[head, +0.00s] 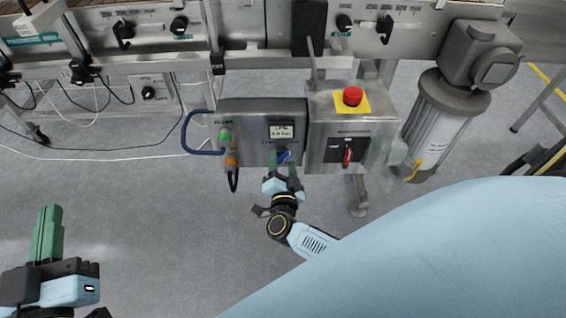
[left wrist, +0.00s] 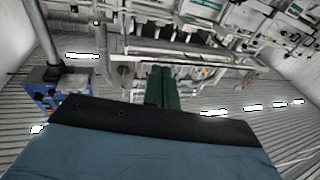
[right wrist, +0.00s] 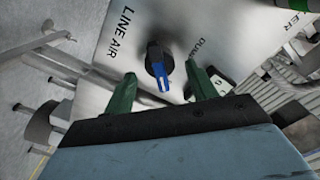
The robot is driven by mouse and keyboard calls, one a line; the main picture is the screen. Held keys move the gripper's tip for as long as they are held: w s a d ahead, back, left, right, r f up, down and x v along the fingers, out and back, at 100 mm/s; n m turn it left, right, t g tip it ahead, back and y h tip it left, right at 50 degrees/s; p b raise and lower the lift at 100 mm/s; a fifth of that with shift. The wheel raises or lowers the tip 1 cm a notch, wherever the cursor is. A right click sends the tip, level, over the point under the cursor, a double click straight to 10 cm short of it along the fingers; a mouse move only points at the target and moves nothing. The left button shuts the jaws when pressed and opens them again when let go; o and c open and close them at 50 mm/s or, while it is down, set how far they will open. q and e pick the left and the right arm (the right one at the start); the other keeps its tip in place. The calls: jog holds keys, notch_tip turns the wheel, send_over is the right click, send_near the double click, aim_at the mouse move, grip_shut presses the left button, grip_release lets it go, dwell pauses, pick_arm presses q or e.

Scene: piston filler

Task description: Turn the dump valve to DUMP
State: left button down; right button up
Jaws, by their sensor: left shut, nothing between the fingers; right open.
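The dump valve is a dark knob with a blue handle (right wrist: 160,78) on a steel panel (right wrist: 125,40) lettered LINE AIR and DUMP. In the right wrist view the blue end of the handle points down toward my gripper. My right gripper (right wrist: 161,70) is open, with one green finger on each side of the handle; I cannot tell whether either touches it. In the head view the right gripper (head: 283,165) is at the blue handle (head: 284,155), below a pressure display (head: 282,131). My left gripper (head: 48,208) is shut and empty at the lower left; its closed fingers show in the left wrist view (left wrist: 160,68).
A steel box (head: 320,105) with a red emergency button (head: 352,96) and a red-handled switch (head: 347,154) adjoins the panel at right. The floor around my left gripper is clear.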

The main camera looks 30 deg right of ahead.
pick_arm(q)
jog(key=shift+s+d+r+t, duration=0.1)
jog(key=shift+r+t, duration=0.2)
jog(key=shift+r, duration=0.15)
jog(key=shift+s+d+r+t, duration=0.1)
jog(key=shift+r+t, duration=0.2)
jog(key=shift+r, duration=0.15)
pick_arm(e)
jog(key=shift+w+d, duration=0.35)
jog(key=shift+w, duration=0.25)
